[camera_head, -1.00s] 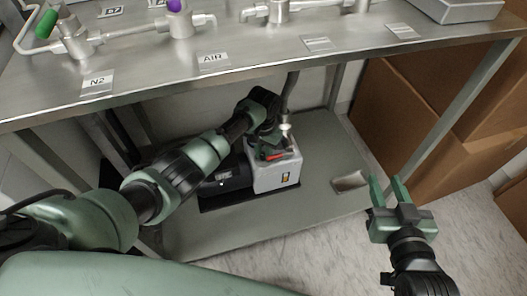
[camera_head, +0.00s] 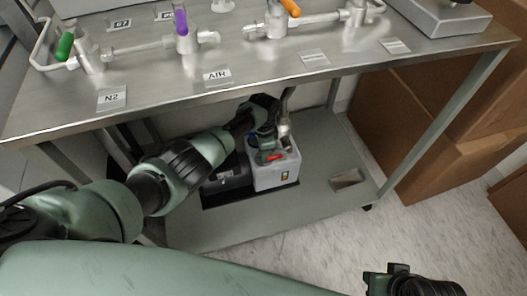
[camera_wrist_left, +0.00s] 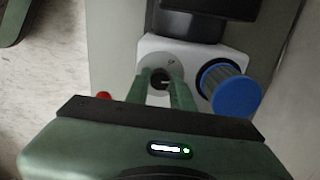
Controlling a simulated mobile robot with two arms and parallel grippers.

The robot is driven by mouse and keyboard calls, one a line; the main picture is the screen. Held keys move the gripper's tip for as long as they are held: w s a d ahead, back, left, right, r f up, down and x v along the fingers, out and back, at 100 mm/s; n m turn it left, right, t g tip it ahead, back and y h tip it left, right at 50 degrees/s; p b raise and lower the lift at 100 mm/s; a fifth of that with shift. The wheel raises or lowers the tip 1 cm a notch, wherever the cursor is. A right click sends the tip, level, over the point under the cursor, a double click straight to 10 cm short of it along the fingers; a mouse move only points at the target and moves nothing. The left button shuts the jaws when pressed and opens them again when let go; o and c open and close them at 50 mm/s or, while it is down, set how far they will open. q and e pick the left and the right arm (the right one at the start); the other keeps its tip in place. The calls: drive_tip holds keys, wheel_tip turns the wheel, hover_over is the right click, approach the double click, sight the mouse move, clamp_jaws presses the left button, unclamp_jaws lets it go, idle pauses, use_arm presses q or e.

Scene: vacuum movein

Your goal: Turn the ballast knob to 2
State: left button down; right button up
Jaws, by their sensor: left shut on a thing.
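The vacuum pump (camera_head: 277,178), a light grey box with a black motor (camera_head: 226,177), sits on the lower shelf. My left gripper (camera_head: 262,153) reaches down over its top. In the left wrist view, the two green fingers (camera_wrist_left: 160,92) are shut on the small dark ballast knob (camera_wrist_left: 160,79), inside a round pale dial (camera_wrist_left: 172,62). The dial's numbers are too small to read. A blue ribbed cap (camera_wrist_left: 233,92) stands just right of the fingers. My right gripper (camera_head: 388,277) is at the bottom edge, its fingers not clearly visible.
The steel table top (camera_head: 160,75) above carries valves with green (camera_head: 65,46), purple (camera_head: 180,21) and orange (camera_head: 289,7) handles. Cardboard boxes (camera_head: 430,140) stand at the right. The lower shelf (camera_head: 325,145) is mostly clear right of the pump.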

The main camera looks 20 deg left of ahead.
use_arm(q)
drive_tip(key=shift+m, duration=0.8)
drive_tip(key=c, duration=1.2)
unclamp_jaws()
